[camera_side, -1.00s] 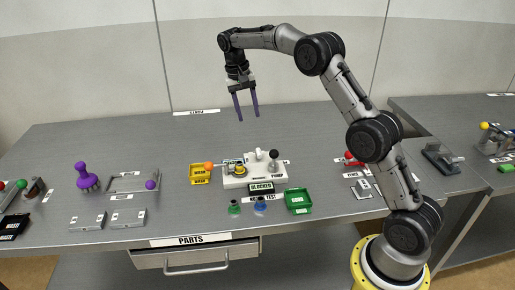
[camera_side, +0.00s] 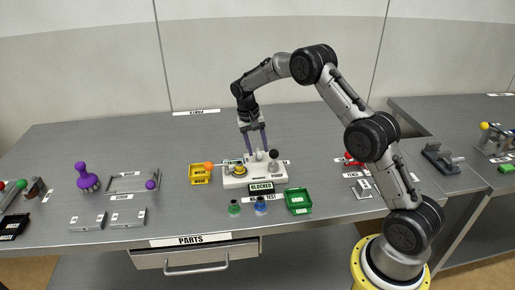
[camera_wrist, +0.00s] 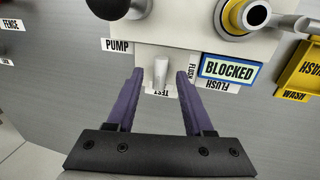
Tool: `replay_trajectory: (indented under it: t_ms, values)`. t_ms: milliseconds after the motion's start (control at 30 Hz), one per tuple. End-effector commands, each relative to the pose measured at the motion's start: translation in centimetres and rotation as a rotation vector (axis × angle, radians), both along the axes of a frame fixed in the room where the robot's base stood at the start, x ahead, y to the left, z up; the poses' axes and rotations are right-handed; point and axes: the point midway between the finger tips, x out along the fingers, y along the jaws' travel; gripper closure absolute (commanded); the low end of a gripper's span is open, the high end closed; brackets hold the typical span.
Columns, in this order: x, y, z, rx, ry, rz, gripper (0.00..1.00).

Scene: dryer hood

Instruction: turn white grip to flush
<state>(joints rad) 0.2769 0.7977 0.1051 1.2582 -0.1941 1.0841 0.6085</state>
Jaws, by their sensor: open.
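The white grip (camera_wrist: 161,70) is a short pale cylinder at the edge of the white unit (camera_wrist: 180,38). In the wrist view it shows between my two purple fingertips, with a gap on each side. A TEST label (camera_wrist: 160,92) lies just below it, a PUMP label (camera_wrist: 117,46) to its left, and a FLUSH label (camera_wrist: 193,72) to its right. My gripper (camera_side: 254,149) is open over the white unit in the side view, where its fingers partly cover the grip. Whether a finger touches the grip, I cannot tell.
A BLOCKED sign (camera_wrist: 229,70) stands at the unit's edge. A black-knobbed lever (camera_side: 273,155) rises close to my fingers, and an orange ball (camera_side: 208,166) sits at the unit's left. The bench behind is clear.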

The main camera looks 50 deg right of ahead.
Motion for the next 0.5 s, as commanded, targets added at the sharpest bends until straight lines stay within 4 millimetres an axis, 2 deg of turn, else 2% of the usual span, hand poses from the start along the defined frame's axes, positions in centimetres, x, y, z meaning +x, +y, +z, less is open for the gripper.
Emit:
replay_trajectory:
  t_ms: [333,367,500]
  values:
    - [-0.09,-0.06,-0.46,0.001,0.001,0.000,0.48]
    - [-0.09,-0.06,-0.46,0.001,0.001,0.000,0.52]
    - [-0.08,-0.06,-0.44,0.001,0.001,0.000,0.77]
